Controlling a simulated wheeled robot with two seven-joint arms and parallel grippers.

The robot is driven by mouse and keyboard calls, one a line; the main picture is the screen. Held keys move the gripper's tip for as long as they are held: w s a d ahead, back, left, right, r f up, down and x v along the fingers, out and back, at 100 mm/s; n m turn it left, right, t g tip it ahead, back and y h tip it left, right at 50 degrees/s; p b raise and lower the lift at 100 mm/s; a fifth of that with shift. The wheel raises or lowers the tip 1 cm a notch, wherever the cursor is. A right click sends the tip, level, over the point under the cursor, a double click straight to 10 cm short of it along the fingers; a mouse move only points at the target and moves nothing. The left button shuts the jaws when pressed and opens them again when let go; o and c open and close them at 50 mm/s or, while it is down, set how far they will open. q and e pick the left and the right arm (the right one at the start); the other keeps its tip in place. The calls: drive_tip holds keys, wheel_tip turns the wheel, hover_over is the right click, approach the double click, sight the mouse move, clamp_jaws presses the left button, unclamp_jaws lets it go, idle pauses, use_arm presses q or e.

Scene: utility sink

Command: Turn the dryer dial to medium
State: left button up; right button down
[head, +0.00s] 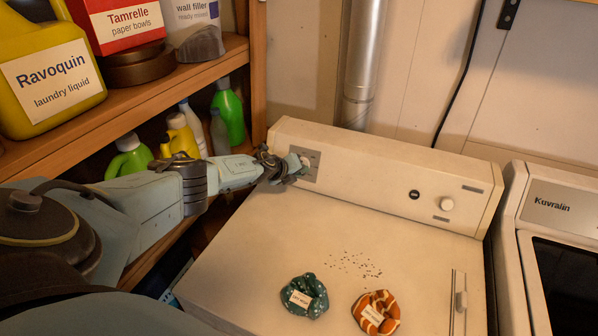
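The cream machine with a sloped back console (385,178) fills the middle of the head view. At the console's left end is a grey square plate (311,174) with a dial (306,162) on it, mostly hidden by my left gripper. My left gripper (294,166) reaches in from the left and its fingertips are at this dial; I cannot tell whether they grip it. The dial's setting and marks are too small to read. My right gripper is not in view.
A teal scrunchie (304,296) and an orange one (377,313) lie on the machine top near dark specks (355,264). A wooden shelf (120,102) with bottles stands left, close to my arm. A Kuvralin machine (552,203) stands right. A metal duct (361,60) rises behind.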

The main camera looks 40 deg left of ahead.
use_arm(q)
drive_tip(key=shift+o, duration=1.4)
drive_tip(key=p+v, duration=0.3)
drive_tip(key=v, duration=1)
drive_tip(key=shift+s+p, duration=0.2)
drive_tip(key=shift+p, duration=0.2)
